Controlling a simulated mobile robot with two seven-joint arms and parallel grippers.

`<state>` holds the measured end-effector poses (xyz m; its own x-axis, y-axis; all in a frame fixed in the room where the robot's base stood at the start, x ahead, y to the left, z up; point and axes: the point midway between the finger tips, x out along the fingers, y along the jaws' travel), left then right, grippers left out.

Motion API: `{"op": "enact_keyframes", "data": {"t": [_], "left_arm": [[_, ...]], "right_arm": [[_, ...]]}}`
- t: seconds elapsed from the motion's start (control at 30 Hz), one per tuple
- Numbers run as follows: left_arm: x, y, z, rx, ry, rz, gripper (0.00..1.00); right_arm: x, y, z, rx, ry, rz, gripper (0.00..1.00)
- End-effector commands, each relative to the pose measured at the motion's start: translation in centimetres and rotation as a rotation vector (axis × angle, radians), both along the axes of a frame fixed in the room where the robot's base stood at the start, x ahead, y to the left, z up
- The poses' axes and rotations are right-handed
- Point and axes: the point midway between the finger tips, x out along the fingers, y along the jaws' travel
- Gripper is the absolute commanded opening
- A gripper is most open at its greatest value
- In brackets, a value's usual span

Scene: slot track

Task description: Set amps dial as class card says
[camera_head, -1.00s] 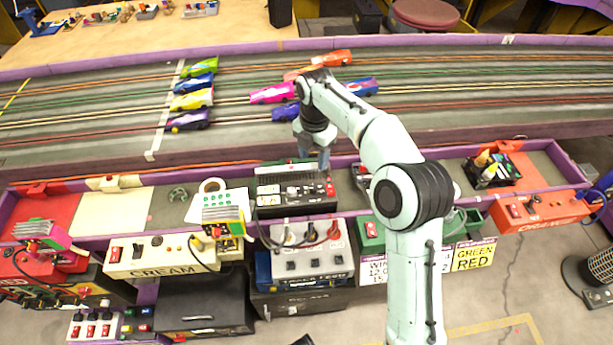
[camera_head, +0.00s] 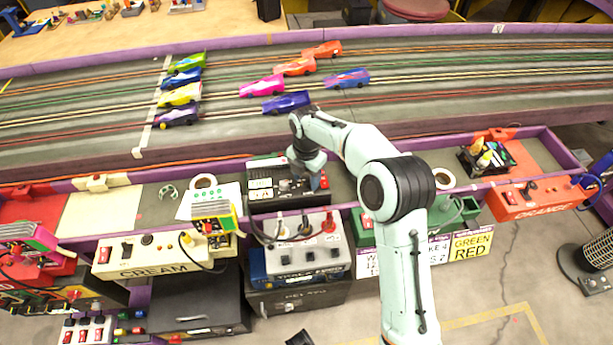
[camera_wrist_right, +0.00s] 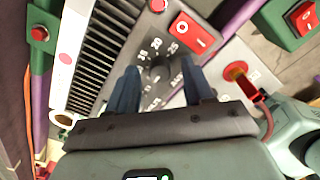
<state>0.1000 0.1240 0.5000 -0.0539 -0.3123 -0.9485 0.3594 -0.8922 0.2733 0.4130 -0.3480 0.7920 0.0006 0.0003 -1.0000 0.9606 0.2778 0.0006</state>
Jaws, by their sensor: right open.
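The power supply (camera_head: 262,181), a black box with a finned, light-edged top, stands on the shelf behind the purple rail. In the right wrist view its amps dial (camera_wrist_right: 158,73) is a dark round knob ringed by white numbers, with 15, 20 and 25 readable. My right gripper (camera_wrist_right: 160,80) is open, with one dark blue finger on each side of the dial; I cannot tell if they touch it. In the head view the right gripper (camera_head: 316,180) hides the dial. A class card (camera_head: 439,252) hangs below the rail, partly behind my right arm. My left gripper is out of view.
A red rocker switch (camera_wrist_right: 191,34) sits close to the dial. A grey box with red and black plugs (camera_head: 307,257) stands just in front of the power supply. Several slot cars (camera_head: 286,102) are on the track behind. The orange box (camera_head: 528,198) is to the right.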

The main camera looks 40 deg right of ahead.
Motion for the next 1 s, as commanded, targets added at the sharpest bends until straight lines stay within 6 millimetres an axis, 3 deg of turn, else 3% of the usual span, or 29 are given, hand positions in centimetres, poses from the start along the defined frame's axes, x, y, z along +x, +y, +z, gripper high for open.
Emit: {"op": "enact_keyframes", "data": {"t": [0.07,0.2,0.23,0.67,1.0], "left_arm": [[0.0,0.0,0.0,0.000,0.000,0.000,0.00],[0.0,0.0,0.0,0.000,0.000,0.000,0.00],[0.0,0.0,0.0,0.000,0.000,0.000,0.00],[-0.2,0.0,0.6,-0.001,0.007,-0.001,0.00],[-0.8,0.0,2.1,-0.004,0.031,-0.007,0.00]], "right_arm": [[0.0,0.0,0.0,0.000,0.000,0.000,0.48],[0.0,0.0,0.0,0.000,0.001,0.000,0.03],[0.0,0.0,0.0,0.000,0.000,0.000,0.00],[0.0,0.0,0.2,0.000,0.001,-0.073,0.00],[0.0,0.0,0.3,0.000,0.001,-0.336,0.00]]}}
